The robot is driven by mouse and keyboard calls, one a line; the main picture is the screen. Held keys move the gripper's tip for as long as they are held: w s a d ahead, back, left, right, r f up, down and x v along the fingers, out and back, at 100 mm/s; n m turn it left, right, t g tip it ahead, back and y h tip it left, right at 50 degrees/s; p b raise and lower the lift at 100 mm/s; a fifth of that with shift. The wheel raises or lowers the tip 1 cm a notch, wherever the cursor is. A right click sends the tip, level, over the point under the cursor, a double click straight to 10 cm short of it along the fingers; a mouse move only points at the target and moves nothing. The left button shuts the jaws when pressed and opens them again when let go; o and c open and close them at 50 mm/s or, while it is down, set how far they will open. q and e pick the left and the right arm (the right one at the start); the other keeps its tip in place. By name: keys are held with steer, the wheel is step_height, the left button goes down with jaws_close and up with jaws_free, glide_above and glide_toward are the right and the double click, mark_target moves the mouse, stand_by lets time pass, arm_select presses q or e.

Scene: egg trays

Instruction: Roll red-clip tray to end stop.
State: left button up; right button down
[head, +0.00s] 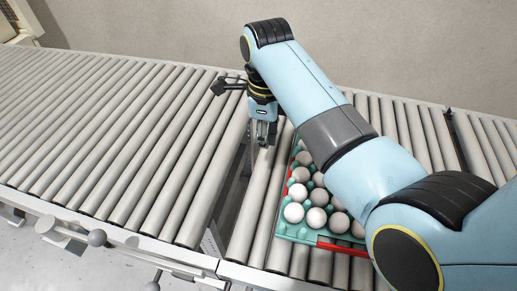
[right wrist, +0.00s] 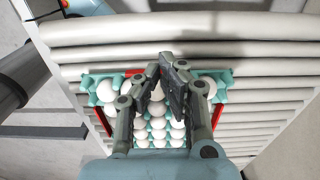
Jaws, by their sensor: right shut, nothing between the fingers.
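The tray with red clips (head: 283,236) is a teal egg tray full of white and pale brown eggs. It lies on the rollers right of the gap in the head view, and my right arm covers much of it. Red strips run along its left and near edges. The tray also shows in the right wrist view (right wrist: 90,82), behind the fingers. My right gripper (head: 264,140) is shut and empty, pointing down by the tray's far left corner. In the right wrist view the fingers (right wrist: 172,70) stand in front of the tray's edge. My left gripper is not in view.
A roller conveyor (head: 110,130) fills the left side, its rollers bare. A dark gap (head: 232,190) separates it from the section bearing the tray. A few bare rollers (head: 258,205) lie between gap and tray. A plain wall (head: 150,25) stands behind.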

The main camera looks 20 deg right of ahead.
mark_target(265, 173)
step_height(265, 173, down, 10)
steer(key=shift+r+b, duration=0.1)
steer(key=shift+b, duration=0.35)
steer(key=s+d+p, duration=0.2)
steer(key=d, duration=0.1)
steer(key=shift+s+d+r, duration=0.15)
steer(key=shift+s, duration=0.1)
